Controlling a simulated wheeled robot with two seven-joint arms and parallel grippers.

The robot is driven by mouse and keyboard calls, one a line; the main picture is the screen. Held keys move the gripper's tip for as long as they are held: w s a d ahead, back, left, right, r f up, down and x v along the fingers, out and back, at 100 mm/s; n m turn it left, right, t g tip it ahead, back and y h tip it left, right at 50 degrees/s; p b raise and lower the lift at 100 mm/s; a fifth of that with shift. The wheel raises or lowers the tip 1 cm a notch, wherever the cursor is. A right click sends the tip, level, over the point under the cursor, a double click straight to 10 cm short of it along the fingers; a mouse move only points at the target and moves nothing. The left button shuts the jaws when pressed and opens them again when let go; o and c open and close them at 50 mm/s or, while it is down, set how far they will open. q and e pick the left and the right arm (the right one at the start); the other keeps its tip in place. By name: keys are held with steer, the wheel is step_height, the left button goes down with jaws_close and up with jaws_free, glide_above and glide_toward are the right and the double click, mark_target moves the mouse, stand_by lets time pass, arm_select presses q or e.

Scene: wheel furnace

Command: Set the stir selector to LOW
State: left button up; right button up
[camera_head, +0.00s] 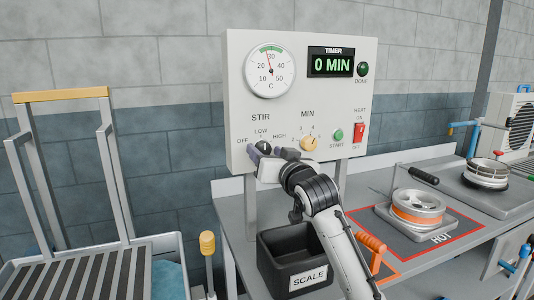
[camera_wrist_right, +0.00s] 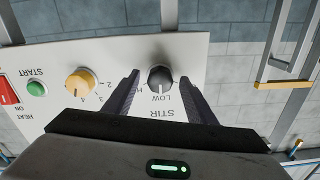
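The stir selector is a round dark knob (camera_head: 263,147) low on the left of the white panel, under the word STIR, with OFF, LOW and HIGH around it. In the right wrist view the knob (camera_wrist_right: 160,77) appears upside down, with a pale mark on the side toward LOW; I cannot tell for sure if it is the pointer or a panel tick. My right gripper (camera_wrist_right: 159,76) is open, its two dark fingers on either side of the knob with gaps showing. In the head view the right gripper (camera_head: 267,153) partly covers the knob. My left gripper is out of view.
A yellow MIN knob (camera_head: 310,143), green START button (camera_head: 338,135) and red HEAT switch (camera_head: 359,132) sit right of the selector. The timer (camera_head: 332,63) reads 0 MIN. Below are a black SCALE bin (camera_head: 295,256), an orange handle (camera_head: 371,242) and a hot plate area.

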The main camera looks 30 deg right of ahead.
steer(key=shift+s, duration=0.1)
steer(key=b+v, duration=0.1)
steer(key=v, duration=0.9)
stand_by(0.4)
